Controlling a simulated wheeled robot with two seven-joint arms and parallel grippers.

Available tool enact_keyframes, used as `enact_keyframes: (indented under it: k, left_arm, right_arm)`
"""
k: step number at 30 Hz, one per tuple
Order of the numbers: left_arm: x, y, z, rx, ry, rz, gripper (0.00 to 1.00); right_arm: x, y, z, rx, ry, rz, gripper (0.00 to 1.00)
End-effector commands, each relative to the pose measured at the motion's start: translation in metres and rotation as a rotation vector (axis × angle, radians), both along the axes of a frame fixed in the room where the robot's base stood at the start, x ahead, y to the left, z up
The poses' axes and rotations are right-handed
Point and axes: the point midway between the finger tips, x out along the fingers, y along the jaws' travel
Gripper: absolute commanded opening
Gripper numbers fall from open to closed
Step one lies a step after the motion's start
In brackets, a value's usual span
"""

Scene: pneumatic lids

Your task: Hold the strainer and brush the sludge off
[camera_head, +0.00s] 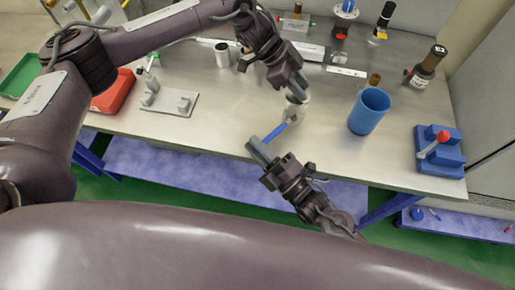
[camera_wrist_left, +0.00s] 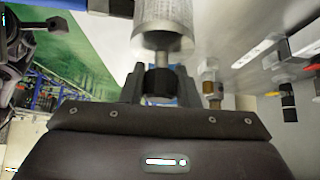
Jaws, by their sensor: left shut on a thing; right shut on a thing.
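My left gripper (camera_head: 297,88) is shut on the strainer (camera_head: 297,106) and holds it above the table, near the middle. In the left wrist view the strainer (camera_wrist_left: 163,22) is a pale grey mesh cylinder with a narrow stem, and the fingers of my left gripper (camera_wrist_left: 161,85) close around its dark end. My right gripper (camera_head: 258,147) is shut on the brush (camera_head: 275,132), whose blue handle points up and right toward the strainer. The brush's tip is close to the strainer; I cannot tell if they touch. The sludge cannot be made out.
A blue cup (camera_head: 369,112) stands right of the strainer. A blue fixture with a red-knobbed lever (camera_head: 440,150) is at the right end. A grey plate with pegs (camera_head: 168,101), a red tray (camera_head: 113,92) and a green tray (camera_head: 20,76) are at left. The front middle of the table is clear.

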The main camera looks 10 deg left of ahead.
Motion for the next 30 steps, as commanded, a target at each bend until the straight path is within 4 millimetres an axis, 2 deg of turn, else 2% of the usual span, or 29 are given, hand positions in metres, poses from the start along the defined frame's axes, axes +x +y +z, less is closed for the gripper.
enact_keyframes:
  k: [18,30]
  left_arm:
    - [-0.003,0.001,-0.003,0.005,0.008,-0.003,0.08]
    - [-0.003,0.0,-0.003,0.005,0.008,-0.004,0.08]
  right_arm:
    - [0.002,0.001,0.019,0.002,-0.01,-0.007,0.0]
    - [0.001,0.002,0.01,0.001,-0.007,-0.005,0.0]
